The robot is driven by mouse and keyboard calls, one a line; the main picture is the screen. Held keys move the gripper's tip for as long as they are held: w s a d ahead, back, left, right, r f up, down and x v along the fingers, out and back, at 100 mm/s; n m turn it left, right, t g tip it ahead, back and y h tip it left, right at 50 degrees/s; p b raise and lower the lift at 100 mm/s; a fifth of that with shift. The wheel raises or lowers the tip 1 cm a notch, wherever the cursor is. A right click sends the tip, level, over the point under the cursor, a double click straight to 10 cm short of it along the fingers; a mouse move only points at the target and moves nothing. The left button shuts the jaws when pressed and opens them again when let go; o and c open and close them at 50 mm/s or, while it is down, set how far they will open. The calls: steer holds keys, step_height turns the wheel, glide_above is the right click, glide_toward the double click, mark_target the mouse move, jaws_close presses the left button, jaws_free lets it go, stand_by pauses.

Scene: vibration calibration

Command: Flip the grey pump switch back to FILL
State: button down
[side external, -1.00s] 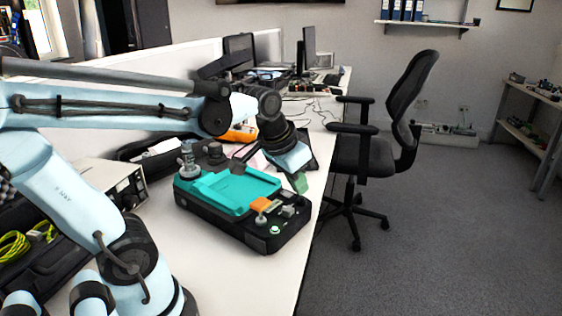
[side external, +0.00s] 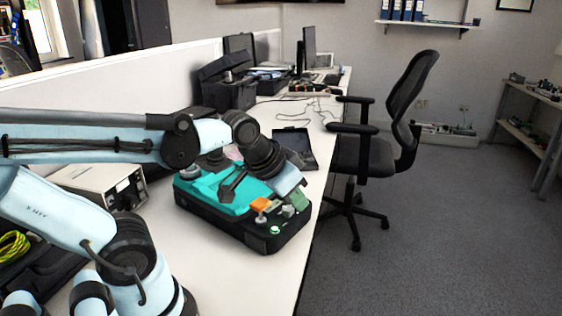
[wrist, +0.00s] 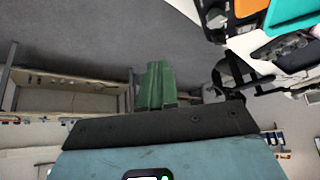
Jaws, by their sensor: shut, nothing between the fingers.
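The calibration unit (side external: 224,222) is a black case with a teal top panel on the white bench. At its near right end are an orange block (side external: 261,204), a small grey part (side external: 287,212) that looks like the pump switch, and a round green button (side external: 274,230). I cannot read the switch's position or any FILL label. My gripper (side external: 299,201), with green fingers, is shut and empty, close beside the grey part; contact is unclear. In the wrist view the shut fingers (wrist: 156,85) point away from the unit, whose grey part (wrist: 215,18) shows at the top right.
A white instrument box (side external: 103,186) stands left of the unit. An open black case (side external: 295,147) lies behind it on the bench (side external: 278,278). An office chair (side external: 370,150) stands right of the bench edge. The bench front is clear.

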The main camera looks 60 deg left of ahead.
steer(key=w+a+r+n+g, duration=0.2)
steer(key=a, duration=0.5)
steer(key=w+a+r+n+g+y, duration=0.1)
steer(key=w+a+r+n, duration=0.1)
steer(key=a, duration=0.6)
steer(key=shift+w+a+r+g, duration=0.25)
steer(key=shift+w+r+g, duration=0.15)
steer(key=shift+w+r, duration=0.3)
steer(key=x, duration=1.2)
steer(key=shift+s+a, duration=0.15)
steer(key=shift+s, duration=0.15)
steer(key=shift+a+f, duration=0.1)
steer(key=shift+f, duration=0.9)
